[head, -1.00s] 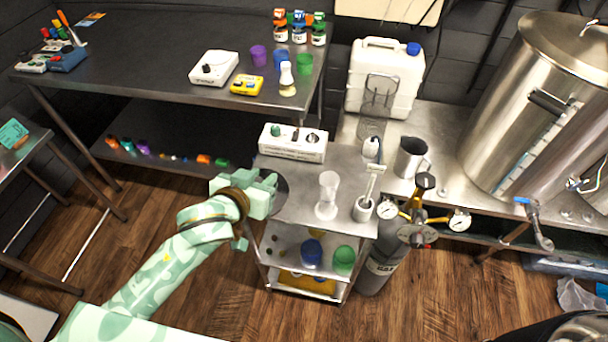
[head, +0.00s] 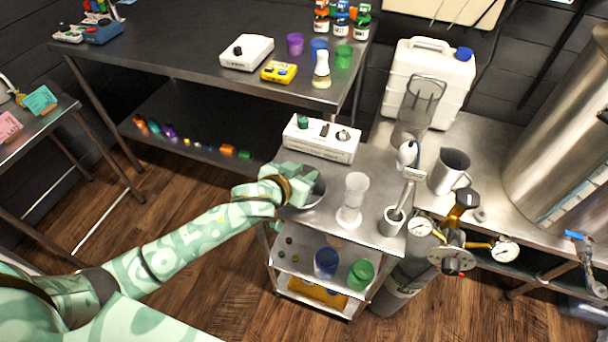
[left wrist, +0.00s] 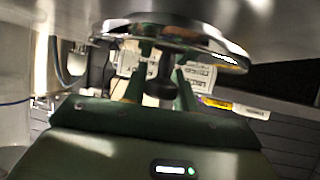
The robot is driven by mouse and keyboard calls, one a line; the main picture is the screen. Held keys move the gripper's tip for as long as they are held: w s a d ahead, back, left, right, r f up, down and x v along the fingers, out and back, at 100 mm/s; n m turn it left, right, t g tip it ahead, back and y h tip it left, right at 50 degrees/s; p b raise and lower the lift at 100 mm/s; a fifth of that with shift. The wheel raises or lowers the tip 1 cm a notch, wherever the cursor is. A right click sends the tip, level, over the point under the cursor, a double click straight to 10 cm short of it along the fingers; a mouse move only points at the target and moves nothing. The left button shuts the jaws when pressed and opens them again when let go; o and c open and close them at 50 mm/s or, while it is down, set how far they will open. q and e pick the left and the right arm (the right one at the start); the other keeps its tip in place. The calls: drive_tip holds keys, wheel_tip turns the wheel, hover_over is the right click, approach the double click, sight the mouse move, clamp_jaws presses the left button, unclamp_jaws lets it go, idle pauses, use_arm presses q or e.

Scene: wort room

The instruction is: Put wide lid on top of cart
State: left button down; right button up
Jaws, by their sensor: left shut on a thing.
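The wide lid (head: 316,192) is a round metal disc, partly hidden behind my left gripper (head: 303,186) in the head view. The lid is at the left side of the cart's metal top (head: 320,227). In the left wrist view, my left gripper (left wrist: 160,88) is shut on the lid's dark knob, and the shiny lid (left wrist: 180,36) lies across the fingertips. A broad grey surface fills the top of that view close to the lid. I cannot tell whether the lid touches the cart top. My right gripper is not in view.
On the cart top stand a white device (head: 321,138) at the back, a clear glass vessel (head: 351,200) and a metal cup (head: 392,222) with a tool in it. A gas cylinder (head: 400,287) stands right of the cart. The cart's front left top is clear.

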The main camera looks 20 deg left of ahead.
use_arm(q)
drive_tip(key=c, duration=1.3)
unclamp_jaws()
drive_tip(key=shift+o, duration=1)
drive_tip(key=shift+s+a, duration=0.1)
drive_tip(key=shift+a, duration=0.05)
drive_tip(key=shift+r, duration=0.1)
drive_tip(key=shift+s+r+p, duration=0.25)
drive_tip(key=shift+s+p, duration=0.1)
drive_tip(key=shift+p, duration=0.05)
drive_tip(key=p+v, duration=0.4)
drive_tip(key=v, duration=0.7)
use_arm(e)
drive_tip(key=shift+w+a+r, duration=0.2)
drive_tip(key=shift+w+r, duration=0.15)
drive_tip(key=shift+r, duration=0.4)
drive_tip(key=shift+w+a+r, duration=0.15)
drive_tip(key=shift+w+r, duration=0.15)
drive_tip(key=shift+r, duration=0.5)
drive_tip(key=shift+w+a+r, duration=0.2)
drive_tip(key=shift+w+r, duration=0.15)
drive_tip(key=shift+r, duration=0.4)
use_arm(q)
drive_tip(key=shift+s+f, duration=0.1)
